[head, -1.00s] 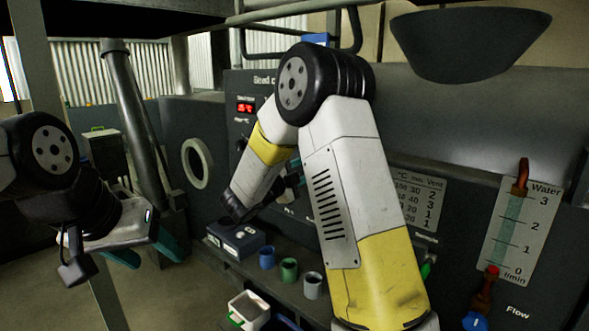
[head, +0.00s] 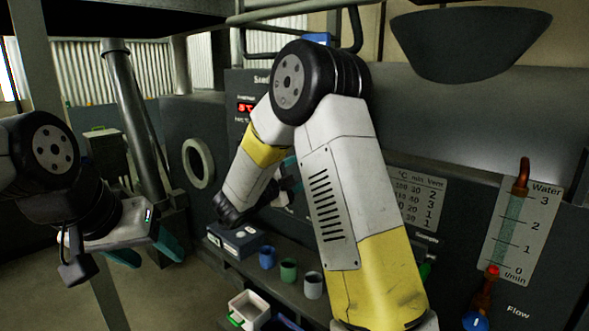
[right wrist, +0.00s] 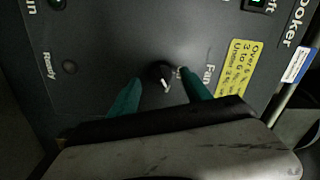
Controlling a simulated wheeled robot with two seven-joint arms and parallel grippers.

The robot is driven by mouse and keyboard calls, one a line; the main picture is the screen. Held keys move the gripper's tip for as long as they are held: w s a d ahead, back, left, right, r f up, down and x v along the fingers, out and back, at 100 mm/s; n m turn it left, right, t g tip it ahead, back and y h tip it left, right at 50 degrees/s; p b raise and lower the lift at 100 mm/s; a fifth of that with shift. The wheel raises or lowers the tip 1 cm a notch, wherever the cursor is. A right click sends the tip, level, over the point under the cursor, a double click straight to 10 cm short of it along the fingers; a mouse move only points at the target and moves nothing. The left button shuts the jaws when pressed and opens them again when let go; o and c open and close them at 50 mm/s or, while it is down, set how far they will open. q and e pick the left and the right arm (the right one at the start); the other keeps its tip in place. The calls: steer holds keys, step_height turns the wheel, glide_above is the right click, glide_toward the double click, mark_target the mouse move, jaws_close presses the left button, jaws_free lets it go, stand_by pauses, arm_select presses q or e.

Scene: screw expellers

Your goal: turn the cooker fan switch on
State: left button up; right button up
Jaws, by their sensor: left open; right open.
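The cooker fan switch (right wrist: 160,74) is a small dark knob with a white pointer line on the dark panel in the right wrist view, beside the printed word "Fan". My right gripper (right wrist: 160,88) is open, its two green fingers on either side of the knob. I cannot tell whether they touch it. In the head view the fan switch is hidden behind my right arm. My left gripper (head: 146,254) is open and empty at the left of the head view, away from the panel.
Cups (head: 288,270) and a grey box (head: 235,240) stand on the shelf below. A water flow gauge (head: 515,230) is at the right.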

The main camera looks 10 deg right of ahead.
steer(key=v, duration=0.5)
steer(key=shift+s+a, duration=0.2)
steer(key=shift+a, duration=0.05)
steer(key=shift+w, duration=0.1)
